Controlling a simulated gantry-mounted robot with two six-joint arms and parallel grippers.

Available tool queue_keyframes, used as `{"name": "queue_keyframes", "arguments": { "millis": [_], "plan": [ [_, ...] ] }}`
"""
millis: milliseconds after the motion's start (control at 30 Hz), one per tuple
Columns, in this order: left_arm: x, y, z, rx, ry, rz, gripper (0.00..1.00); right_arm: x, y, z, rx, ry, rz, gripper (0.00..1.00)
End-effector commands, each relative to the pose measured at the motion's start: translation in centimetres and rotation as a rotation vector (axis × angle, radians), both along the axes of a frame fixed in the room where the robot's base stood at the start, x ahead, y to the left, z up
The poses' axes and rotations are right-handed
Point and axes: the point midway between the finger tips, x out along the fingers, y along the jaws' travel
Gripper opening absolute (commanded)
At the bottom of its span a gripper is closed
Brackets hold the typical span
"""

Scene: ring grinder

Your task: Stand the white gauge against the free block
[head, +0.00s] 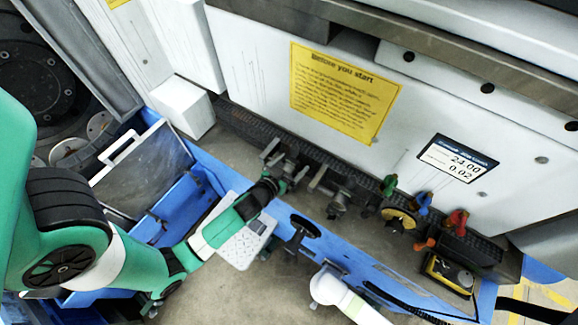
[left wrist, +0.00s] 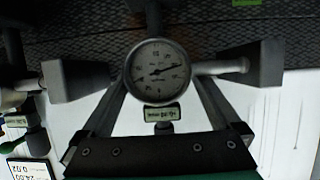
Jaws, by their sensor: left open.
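A round gauge with a white dial face (left wrist: 157,71) and a small label plate below it sits between the fingers of my left gripper (left wrist: 168,75) in the left wrist view. The fingers are apart, one on each side of the dial, with no clear grip on it. In the head view my left gripper (head: 286,166) is at the row of fittings along the machine's base; the dial is too small there to make out. I cannot tell which thing is the free block.
Several fittings with green, blue and red handles (head: 457,218) line the machine's foot to the right. A black handwheel (head: 305,228) and a yellow meter (head: 449,272) stand nearer. A white panel with keys (head: 246,240) lies under my left arm. A yellow notice (head: 343,92) is on the wall.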

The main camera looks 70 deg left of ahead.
Motion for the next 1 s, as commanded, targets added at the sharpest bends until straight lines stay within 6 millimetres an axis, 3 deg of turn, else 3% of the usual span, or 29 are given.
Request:
{"name": "queue_keyframes", "arguments": {
  "millis": [167,400,600,1000],
  "plan": [
    [-1.4,-1.2,0.9,0.001,0.0,-0.004,0.97,0.0,0.0,0.3,0.0,0.0,0.0,0.5],
    [-5.8,-4.5,2.9,0.0,0.003,-0.006,0.97,0.0,0.0,-0.2,0.0,0.0,0.0,0.5],
    [-8.3,-6.3,4.3,0.0,0.002,-0.005,0.97,0.0,0.0,-0.8,0.0,0.0,0.0,0.5],
    [-8.9,-6.6,4.8,0.001,-0.001,0.001,0.97,0.0,0.0,-0.8,0.0,0.0,0.0,0.5]
  ]
}}
